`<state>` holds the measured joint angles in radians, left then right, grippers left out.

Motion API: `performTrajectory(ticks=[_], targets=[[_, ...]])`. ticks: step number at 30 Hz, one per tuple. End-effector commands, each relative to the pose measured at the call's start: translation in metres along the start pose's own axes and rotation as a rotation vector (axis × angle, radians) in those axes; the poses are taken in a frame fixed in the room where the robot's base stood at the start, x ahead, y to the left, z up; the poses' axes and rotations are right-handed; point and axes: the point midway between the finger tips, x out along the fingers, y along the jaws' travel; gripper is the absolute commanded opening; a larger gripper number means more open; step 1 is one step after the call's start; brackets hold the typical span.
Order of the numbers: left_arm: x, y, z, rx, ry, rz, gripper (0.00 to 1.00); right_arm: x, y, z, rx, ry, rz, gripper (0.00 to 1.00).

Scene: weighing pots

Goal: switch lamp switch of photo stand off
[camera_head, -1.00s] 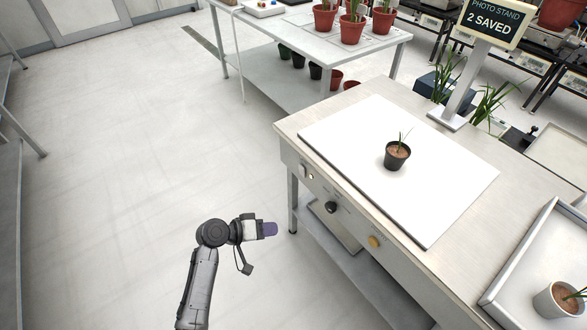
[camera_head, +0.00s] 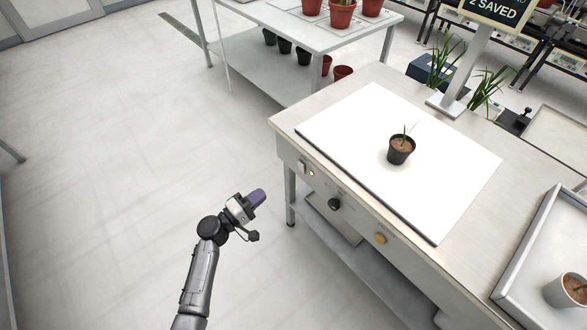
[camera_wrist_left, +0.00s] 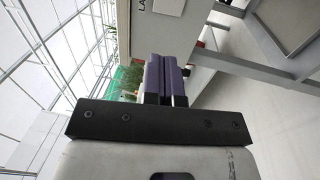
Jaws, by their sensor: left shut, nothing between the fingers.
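The photo stand (camera_head: 287,127) is a metal bench with a white board on top. On its front panel, near the left corner, is the lamp switch (camera_head: 302,167), with a small bright light (camera_head: 311,173) beside it. My left gripper (camera_head: 258,197) is shut and empty, in the air left of the front panel and apart from the switch. Part of a label starting "LA" shows at the top there. My right gripper is out of view.
A black knob (camera_head: 334,204) and a yellow button (camera_head: 380,238) sit further along the panel. A black pot (camera_head: 401,149) with a seedling stands on the white board. A tray (camera_head: 520,255) is at the right. Floor left of the bench is clear.

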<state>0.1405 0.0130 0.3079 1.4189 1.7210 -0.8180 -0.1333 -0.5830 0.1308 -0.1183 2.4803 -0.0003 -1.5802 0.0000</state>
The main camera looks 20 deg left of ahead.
Motion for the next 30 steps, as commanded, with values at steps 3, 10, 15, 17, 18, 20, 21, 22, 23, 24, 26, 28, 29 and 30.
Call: performTrajectory(ticks=[3, 10, 15, 17, 18, 20, 21, 22, 23, 24, 26, 28, 29, 30], targets=[[0.0, 0.0, 0.0, 0.001, -0.001, 0.0, 0.0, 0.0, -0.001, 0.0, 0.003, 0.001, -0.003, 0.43], [0.013, 0.0, 0.0, 0.001, -0.002, 0.002, 0.0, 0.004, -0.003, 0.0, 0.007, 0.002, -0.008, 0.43], [0.041, -0.001, 0.0, 0.0, -0.003, 0.002, 0.0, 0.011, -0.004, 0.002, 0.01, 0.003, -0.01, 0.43], [0.053, -0.001, 0.0, 0.001, -0.003, 0.002, 0.0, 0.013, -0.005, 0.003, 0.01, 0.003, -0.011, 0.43], [0.061, -0.001, 0.0, 0.0, -0.003, 0.002, 0.0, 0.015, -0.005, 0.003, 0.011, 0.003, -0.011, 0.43], [0.072, -0.001, 0.0, 0.0, -0.003, 0.002, 0.0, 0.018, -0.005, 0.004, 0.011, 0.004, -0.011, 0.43], [0.08, -0.001, 0.0, 0.0, -0.002, 0.002, 0.0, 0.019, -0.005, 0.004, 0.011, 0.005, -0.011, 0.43], [0.085, -0.002, 0.001, 0.0, -0.003, 0.002, 0.0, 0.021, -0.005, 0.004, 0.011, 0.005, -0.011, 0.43], [0.09, -0.001, 0.001, 0.0, -0.003, 0.002, 0.0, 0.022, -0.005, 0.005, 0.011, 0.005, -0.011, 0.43], [0.097, -0.002, 0.001, 0.0, -0.003, 0.001, 0.0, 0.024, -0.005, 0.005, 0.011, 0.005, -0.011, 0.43], [0.106, -0.002, 0.0, 0.001, -0.002, 0.001, 0.0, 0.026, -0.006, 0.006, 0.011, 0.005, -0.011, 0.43], [0.115, -0.001, 0.0, 0.001, -0.002, 0.001, 0.0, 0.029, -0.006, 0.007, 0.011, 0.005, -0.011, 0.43], [0.118, -0.002, 0.0, 0.001, -0.002, 0.0, 0.0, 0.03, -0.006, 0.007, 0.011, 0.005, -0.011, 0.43], [0.123, -0.002, 0.001, 0.001, -0.003, -0.001, 0.0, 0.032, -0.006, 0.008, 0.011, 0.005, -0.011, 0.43]])
